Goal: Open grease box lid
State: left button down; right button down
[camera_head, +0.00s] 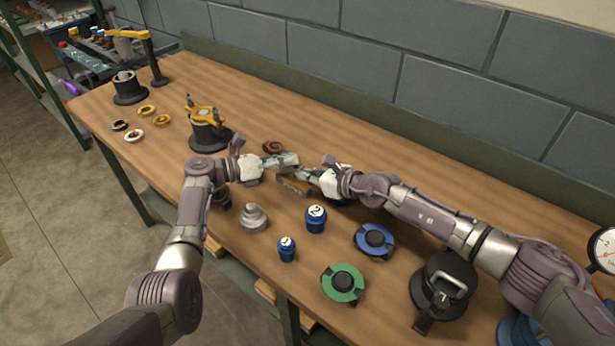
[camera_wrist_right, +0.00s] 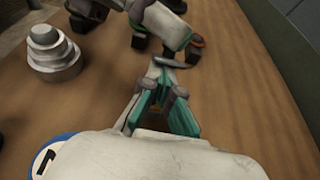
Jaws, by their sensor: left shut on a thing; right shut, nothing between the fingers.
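No grease box or lid shows clearly in either view. My left gripper (camera_head: 291,161) is shut near the middle of the table; a thin grey piece (camera_wrist_right: 172,63) shows at its fingers, partly hidden, and I cannot tell what it is. My right gripper (camera_head: 308,172) is shut and empty, its tips close to the left gripper's; its teal fingers (camera_wrist_right: 162,82) converge in the wrist view. A small dark round thing with an orange-brown top (camera_head: 272,146) lies just behind the left gripper.
A grey stepped part (camera_head: 253,217), blue numbered pots (camera_head: 316,219) (camera_head: 286,249), a blue disc (camera_head: 374,241), a green disc (camera_head: 343,284) and a black casing (camera_head: 443,290) stand in front. A black-and-yellow casing (camera_head: 208,130) stands left. The table's back strip is clear.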

pick_arm(q)
jog(key=shift+s+d+f, duration=0.15)
jog(key=shift+d, duration=0.05)
pick_arm(e)
jog(key=shift+w+a+r, duration=0.15)
jog(key=shift+a+r, duration=0.15)
jog(key=shift+r, duration=0.3)
pick_arm(q)
jog(key=c, duration=1.1)
grip_release()
jog(key=shift+f, duration=0.1)
jog(key=shift+o, duration=0.2)
